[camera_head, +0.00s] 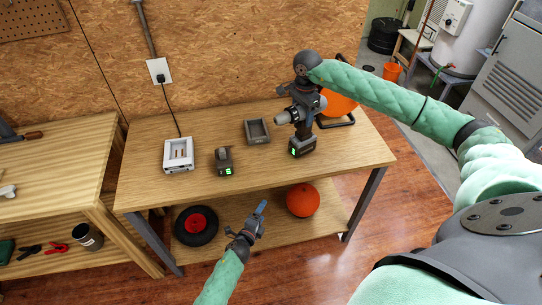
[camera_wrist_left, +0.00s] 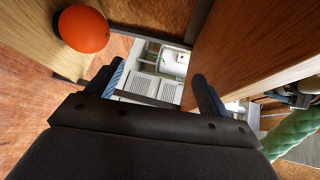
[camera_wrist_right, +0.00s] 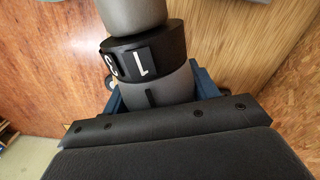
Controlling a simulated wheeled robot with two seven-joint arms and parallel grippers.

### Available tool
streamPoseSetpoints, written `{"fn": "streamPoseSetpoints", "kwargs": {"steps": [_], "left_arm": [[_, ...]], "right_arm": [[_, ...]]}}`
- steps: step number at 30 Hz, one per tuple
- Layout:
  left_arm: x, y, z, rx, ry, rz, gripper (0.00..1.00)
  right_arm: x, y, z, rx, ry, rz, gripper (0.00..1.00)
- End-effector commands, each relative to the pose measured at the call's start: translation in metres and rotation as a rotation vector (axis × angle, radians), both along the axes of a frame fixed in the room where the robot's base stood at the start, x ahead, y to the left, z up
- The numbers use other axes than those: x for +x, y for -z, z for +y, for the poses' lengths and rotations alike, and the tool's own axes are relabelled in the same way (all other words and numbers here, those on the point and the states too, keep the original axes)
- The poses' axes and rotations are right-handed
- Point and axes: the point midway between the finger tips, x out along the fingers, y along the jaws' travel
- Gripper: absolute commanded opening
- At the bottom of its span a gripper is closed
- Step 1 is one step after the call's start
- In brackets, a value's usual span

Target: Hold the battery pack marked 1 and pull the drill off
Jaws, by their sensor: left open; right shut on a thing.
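The drill (camera_head: 304,104) is grey and black and stands upright at the bench's right, with a dark battery pack (camera_head: 302,147) with green lights at its base. I cannot tell if the pack touches the bench. My right gripper (camera_head: 308,88) is shut on the drill's body from above; the right wrist view shows the grey body (camera_wrist_right: 170,82) between its fingers, beside a black collar bearing a 1. A second pack (camera_head: 224,161) with green lights stands left on the bench. No pack's number is readable. My left gripper (camera_head: 250,225) is open and empty, low in front of the bench.
A white charger (camera_head: 178,155) with a cord and a grey tray (camera_head: 257,131) are on the bench (camera_head: 345,150). An orange round thing (camera_head: 340,103) stands behind the drill. An orange ball (camera_head: 303,200) and a wheel (camera_head: 197,226) are on the lower shelf.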

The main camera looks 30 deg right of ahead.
Motion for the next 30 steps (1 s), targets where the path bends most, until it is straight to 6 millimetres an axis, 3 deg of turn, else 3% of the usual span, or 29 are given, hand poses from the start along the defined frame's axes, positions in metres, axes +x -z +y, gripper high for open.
{"fn": "streamPoseSetpoints", "kwargs": {"steps": [1,5,12,15,18,20,23,30], "left_arm": [[-0.001,-0.018,-0.018,0.021,0.061,-0.074,0.80],[-0.016,-0.058,-0.063,0.090,0.232,-0.281,0.80],[-0.072,-0.122,-0.139,0.235,0.590,-0.742,0.80],[-0.100,-0.138,-0.162,0.299,0.740,-0.947,0.80],[-0.111,-0.149,-0.171,0.359,0.844,-1.112,0.80],[-0.105,-0.157,-0.172,0.391,0.876,-1.182,0.80],[-0.078,-0.173,-0.168,0.440,0.884,-1.259,0.80],[0.008,-0.201,-0.144,0.559,0.863,-1.326,0.80]], "right_arm": [[0.000,-0.001,0.000,0.000,0.000,-0.002,0.01],[0.000,-0.001,0.000,0.000,0.000,-0.002,0.01],[0.000,-0.001,0.000,0.000,0.001,-0.002,0.01],[0.000,-0.001,0.000,-0.001,0.001,-0.002,0.01],[0.000,-0.001,0.000,-0.001,0.001,-0.002,0.01],[0.000,-0.001,0.000,-0.001,0.001,-0.002,0.01],[0.000,-0.001,0.000,-0.001,0.001,-0.002,0.01],[0.001,-0.001,0.000,0.000,0.001,-0.002,0.01]]}}
